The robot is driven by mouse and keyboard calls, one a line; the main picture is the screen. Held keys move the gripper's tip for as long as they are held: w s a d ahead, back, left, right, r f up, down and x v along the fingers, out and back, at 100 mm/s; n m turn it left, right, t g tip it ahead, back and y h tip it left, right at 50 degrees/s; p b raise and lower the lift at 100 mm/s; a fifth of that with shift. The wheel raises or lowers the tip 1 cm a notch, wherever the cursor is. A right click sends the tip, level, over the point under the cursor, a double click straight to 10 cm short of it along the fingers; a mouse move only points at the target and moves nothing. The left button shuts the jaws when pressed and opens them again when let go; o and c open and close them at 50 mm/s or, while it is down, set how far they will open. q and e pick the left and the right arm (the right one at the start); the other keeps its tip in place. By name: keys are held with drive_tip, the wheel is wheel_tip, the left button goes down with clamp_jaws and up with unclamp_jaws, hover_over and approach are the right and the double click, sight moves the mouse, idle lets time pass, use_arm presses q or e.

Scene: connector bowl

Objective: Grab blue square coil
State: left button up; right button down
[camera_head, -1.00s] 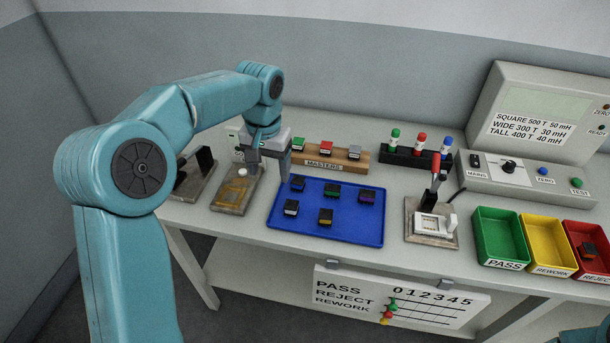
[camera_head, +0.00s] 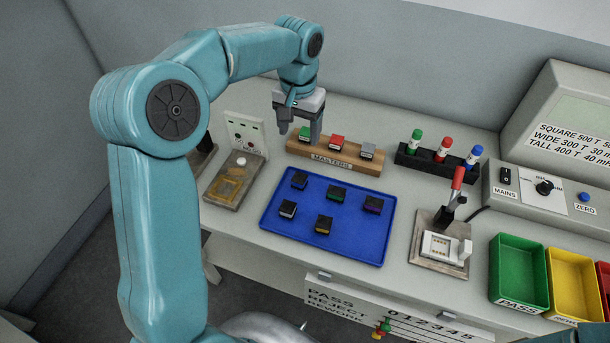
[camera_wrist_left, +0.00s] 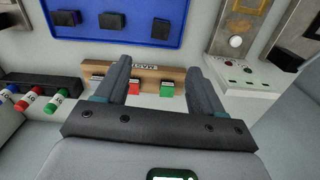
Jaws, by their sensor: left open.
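Several dark coils sit on the blue tray (camera_head: 350,242). The far-left coil (camera_head: 299,180) seems to have a blue band and is likely the blue square coil; its colour is hard to make out. In the left wrist view it is probably the right-hand dark block (camera_wrist_left: 160,28) on the tray. My left gripper (camera_head: 300,132) is open and empty, fingers pointing down at the left end of the wooden masters block, behind the tray. In the left wrist view its two fingers (camera_wrist_left: 158,74) stand apart with the masters between and beyond them. My right gripper is out of view.
The masters block (camera_head: 345,160) holds green, red and grey pieces. A lever fixture (camera_head: 442,250) and green (camera_head: 520,275) and yellow bins stand further right. A plate fixture (camera_head: 232,182) lies left of the tray.

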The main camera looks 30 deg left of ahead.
use_arm(q)
hover_over(299, 178)
drive_tip(key=f, duration=1)
drive_tip(key=shift+w+f+p, duration=0.2)
drive_tip(key=shift+f+p, duration=0.2)
drive_tip(key=shift+f, duration=0.3)
wheel_tip(299, 178, down, 5)
drive_tip(key=shift+s+d+r+p, duration=0.1)
drive_tip(key=shift+s+r+p, duration=0.1)
drive_tip(key=shift+p, duration=0.6)
drive_tip(key=shift+w+f, duration=0.1)
drive_tip(key=shift+f, duration=0.15)
drive_tip(key=shift+r, duration=0.1)
drive_tip(key=c, duration=1.1)
